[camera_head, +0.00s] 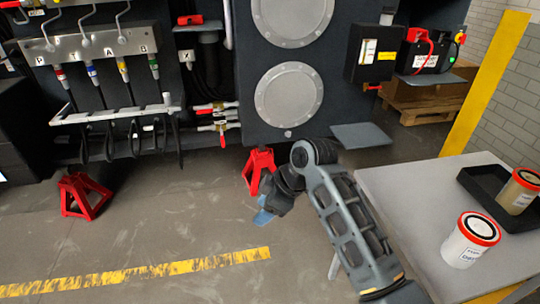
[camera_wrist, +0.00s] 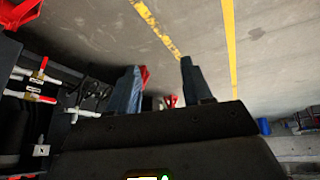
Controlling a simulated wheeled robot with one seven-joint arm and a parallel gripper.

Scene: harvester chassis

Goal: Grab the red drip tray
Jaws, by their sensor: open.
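I cannot make out a red drip tray for certain in either view. My gripper (camera_head: 264,214) is low over the floor in the head view, just in front of a red jack stand (camera_head: 258,165) that my arm partly overlaps. In the wrist view its two blue-grey fingers (camera_wrist: 158,64) stand apart with nothing held between them. A red piece (camera_wrist: 145,76) shows partly behind the left finger. A smaller red piece (camera_wrist: 170,101) lies farther off between the fingers. I cannot tell what either is.
The dark chassis with hoses and valves (camera_head: 110,45) stands at the back. Another red jack stand (camera_head: 82,195) is at the left. A grey table (camera_head: 400,190) with a black tray (camera_head: 480,187) and two red-lidded containers is at right. Floor around the yellow line (camera_head: 150,272) is clear.

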